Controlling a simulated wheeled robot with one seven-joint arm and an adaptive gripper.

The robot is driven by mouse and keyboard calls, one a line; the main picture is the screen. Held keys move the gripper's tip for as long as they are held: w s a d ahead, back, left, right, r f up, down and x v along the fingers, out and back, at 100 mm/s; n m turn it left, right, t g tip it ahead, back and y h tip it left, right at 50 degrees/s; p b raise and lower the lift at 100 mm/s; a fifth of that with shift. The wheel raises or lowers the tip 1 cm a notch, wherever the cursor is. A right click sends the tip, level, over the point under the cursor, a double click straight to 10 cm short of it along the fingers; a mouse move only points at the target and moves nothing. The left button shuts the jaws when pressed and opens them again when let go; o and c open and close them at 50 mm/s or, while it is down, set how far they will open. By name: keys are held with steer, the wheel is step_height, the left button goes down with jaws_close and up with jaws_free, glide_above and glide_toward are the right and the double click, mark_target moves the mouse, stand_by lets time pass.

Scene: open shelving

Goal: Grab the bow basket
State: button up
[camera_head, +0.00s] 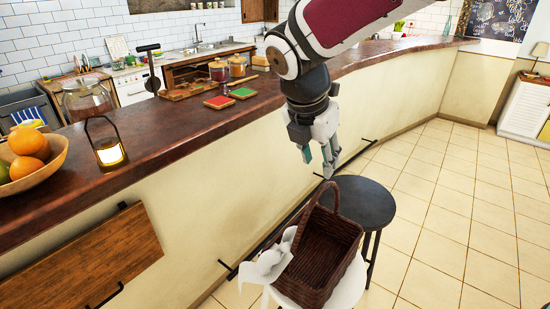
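A dark brown wicker basket (322,262) with a tall arched handle sits on a white seat (348,290) at the bottom centre. A white bow (268,266) is on its left side. My gripper (318,165) points down above and behind the basket, near the counter's side. Its fingers are apart with nothing between them. It is apart from the basket handle. The lower part of the white seat is cut off by the frame edge.
A round dark stool (362,200) stands right behind the basket. A long wooden counter (190,119) runs along the left, carrying a fruit bowl (42,180), a lantern (108,150) and jars. A foot rail (290,222) runs along its base. Tiled floor on the right is clear.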

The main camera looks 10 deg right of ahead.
mark_target(322, 187)
steer(key=x, duration=0.9)
steer(key=shift+w+r+b, duration=0.1)
steer(key=shift+b, duration=0.2)
steer(key=x, duration=0.5)
steer(key=shift+w+a+r, duration=0.15)
steer(key=shift+w, duration=0.2)
steer(key=shift+c, duration=0.2)
jaws_close()
